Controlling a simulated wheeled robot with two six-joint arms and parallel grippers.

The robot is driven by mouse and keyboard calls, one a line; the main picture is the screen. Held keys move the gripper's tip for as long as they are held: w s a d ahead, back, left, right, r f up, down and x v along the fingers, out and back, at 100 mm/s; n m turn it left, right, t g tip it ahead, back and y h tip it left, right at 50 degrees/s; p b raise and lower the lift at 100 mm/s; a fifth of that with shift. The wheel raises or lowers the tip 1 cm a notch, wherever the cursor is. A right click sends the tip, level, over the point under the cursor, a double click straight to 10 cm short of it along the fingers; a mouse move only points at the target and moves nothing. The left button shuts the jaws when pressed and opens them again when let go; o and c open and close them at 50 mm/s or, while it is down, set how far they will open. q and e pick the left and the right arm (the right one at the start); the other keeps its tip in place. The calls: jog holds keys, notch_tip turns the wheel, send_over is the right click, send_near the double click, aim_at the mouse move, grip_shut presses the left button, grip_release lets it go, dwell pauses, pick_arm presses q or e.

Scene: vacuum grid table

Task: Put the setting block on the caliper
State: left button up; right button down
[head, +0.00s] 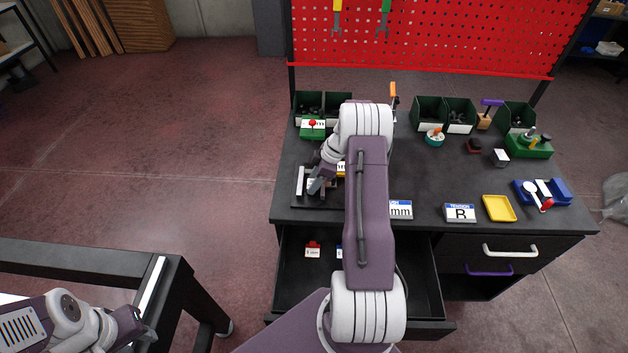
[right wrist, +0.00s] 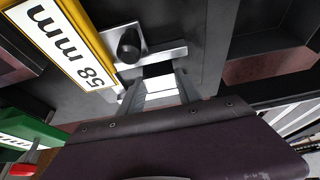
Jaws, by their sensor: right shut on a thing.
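The caliper (head: 300,181) stands on a dark base at the left of the workbench. In the right wrist view its silver bar (right wrist: 165,51) and black knob show. My right gripper (right wrist: 161,92) is shut on a small bright block, which looks like the setting block (right wrist: 158,84), right beside the bar. I cannot tell whether the block touches the caliper. In the head view my right gripper (head: 317,186) is at the caliper and largely hides the block. My left gripper (head: 146,333) is far off at the lower left, and its jaws are unclear.
A yellow-framed "58 mm" sign (right wrist: 65,43) stands close to my right gripper. A green box with a red top (head: 312,129) is behind. An open drawer (head: 290,285) with small blocks lies below the bench front. Signs and a yellow tray (head: 499,208) are at right.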

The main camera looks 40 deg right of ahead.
jog(key=shift+f, duration=0.1)
jog(key=c, duration=0.8)
grip_release()
jog(key=shift+c, duration=0.2)
jog(key=shift+r, duration=0.2)
jog(key=b+v, duration=0.2)
jog(key=v, duration=1)
jog(key=s+a+f+m+g+h, duration=0.1)
jog(key=s+a+m, duration=0.2)
jog(key=a, duration=0.6)
jog(key=s+a+f+m+g+h, duration=0.1)
jog(key=s+a+m, duration=0.15)
jog(key=a, duration=0.65)
jog(key=s+a+f+m+h, duration=0.1)
jog(key=s+a+f+m, duration=0.1)
jog(key=s+a+m, duration=0.2)
jog(key=shift+s+a+f+m, duration=0.2)
jog(key=shift+s+a+m, duration=0.15)
jog(key=shift+s+a, duration=2.25)
